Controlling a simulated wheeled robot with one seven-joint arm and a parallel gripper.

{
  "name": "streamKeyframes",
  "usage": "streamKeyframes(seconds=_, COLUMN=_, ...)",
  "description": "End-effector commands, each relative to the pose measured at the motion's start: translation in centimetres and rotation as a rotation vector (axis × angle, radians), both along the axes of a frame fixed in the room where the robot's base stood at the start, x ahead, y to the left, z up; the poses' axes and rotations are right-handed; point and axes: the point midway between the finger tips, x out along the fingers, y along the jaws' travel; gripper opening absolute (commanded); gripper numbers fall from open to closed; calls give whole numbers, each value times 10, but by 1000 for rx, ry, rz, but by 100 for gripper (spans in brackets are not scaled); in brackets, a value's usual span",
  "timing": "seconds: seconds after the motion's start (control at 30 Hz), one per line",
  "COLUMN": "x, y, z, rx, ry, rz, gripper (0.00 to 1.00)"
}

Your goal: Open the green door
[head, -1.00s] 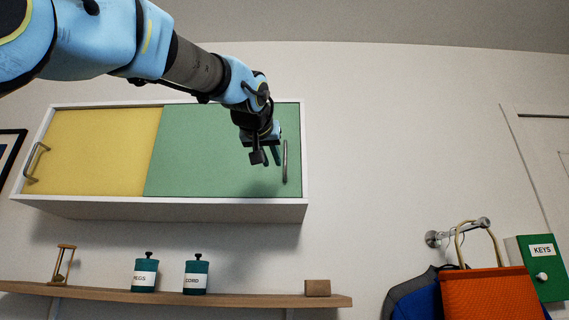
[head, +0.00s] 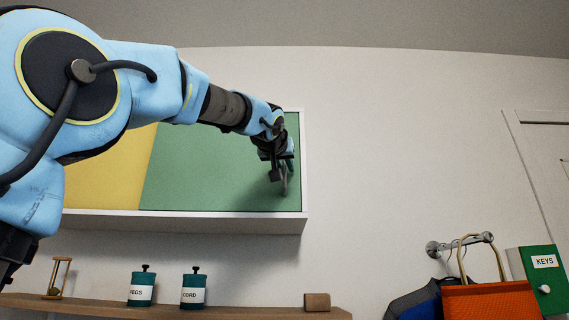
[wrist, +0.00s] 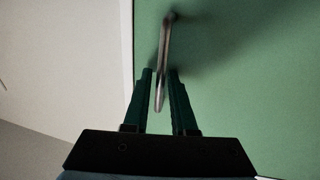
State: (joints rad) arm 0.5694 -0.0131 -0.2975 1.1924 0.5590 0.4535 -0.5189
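The green door (head: 205,172) is the right panel of a white wall cabinet, beside a yellow panel (head: 105,178). The green door sits at the cabinet's right side. Its metal bar handle (wrist: 164,60) stands near the door's edge by the white frame. My gripper (head: 280,180) is at the handle in the head view, hiding most of it. In the wrist view the two fingers (wrist: 161,78) are apart, and the handle's end lies between them with a visible gap on at least one side. Contact with the handle cannot be made out.
A wooden shelf (head: 240,308) below the cabinet holds teal canisters (head: 195,291), an hourglass (head: 58,278) and a small brown block (head: 317,302). At right are a hook with an orange bag (head: 490,302) and a green KEYS box (head: 541,272). The wall right of the cabinet is clear.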

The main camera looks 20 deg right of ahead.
Motion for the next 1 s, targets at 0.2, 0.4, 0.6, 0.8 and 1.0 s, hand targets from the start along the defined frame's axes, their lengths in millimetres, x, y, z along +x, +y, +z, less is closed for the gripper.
streamKeyframes(seconds=0.2, x=1, y=-1, z=-1, rx=0, ry=0, rz=0, gripper=25)
streamKeyframes(seconds=0.4, x=1, y=-1, z=0, rx=0, ry=0, rz=0, gripper=9)
streamKeyframes(seconds=0.6, x=1, y=-1, z=0, rx=0, ry=0, rz=0, gripper=0)
streamKeyframes(seconds=0.8, x=1, y=-1, z=0, rx=0, ry=0, rz=0, gripper=0)
streamKeyframes(seconds=1.0, x=1, y=-1, z=0, rx=0, ry=0, rz=0, gripper=0)
